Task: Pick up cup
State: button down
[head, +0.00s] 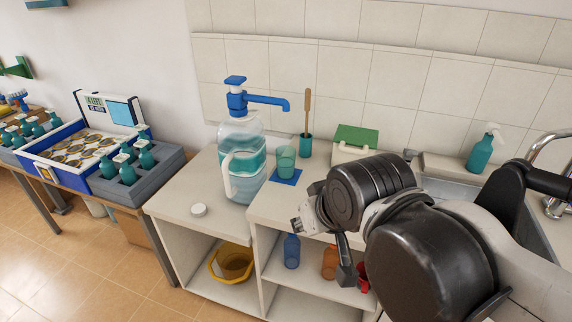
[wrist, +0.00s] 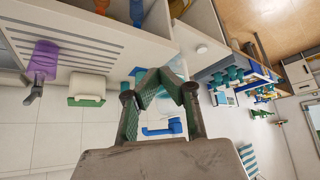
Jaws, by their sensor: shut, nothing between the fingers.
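A teal see-through cup (head: 286,160) stands upright on a small blue mat (head: 288,177) on the white counter in the head view, just right of the large water bottle. My gripper (wrist: 160,84) shows in the wrist view with its green-padded fingers shut and nothing held. The wrist picture is upside down. Behind the fingers are blue and teal shapes around the bottle; the cup is not clearly distinguishable there. In the head view my dark arm is to the right of the cup, apart from it, and covers part of the counter.
The water bottle (head: 242,158) with a blue pump (head: 236,100) stands close left of the cup. A teal holder (head: 305,146) with a wooden-handled tool and a green-lidded box (head: 354,138) stand behind. A white lid (head: 198,210) lies on the left counter. Bottles stand on the shelf below.

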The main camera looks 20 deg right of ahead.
jog(key=c, duration=2.4)
grip_release()
jog(key=o, duration=1.8)
jog(key=shift+c, duration=0.2)
jog(key=shift+w+r, duration=0.1)
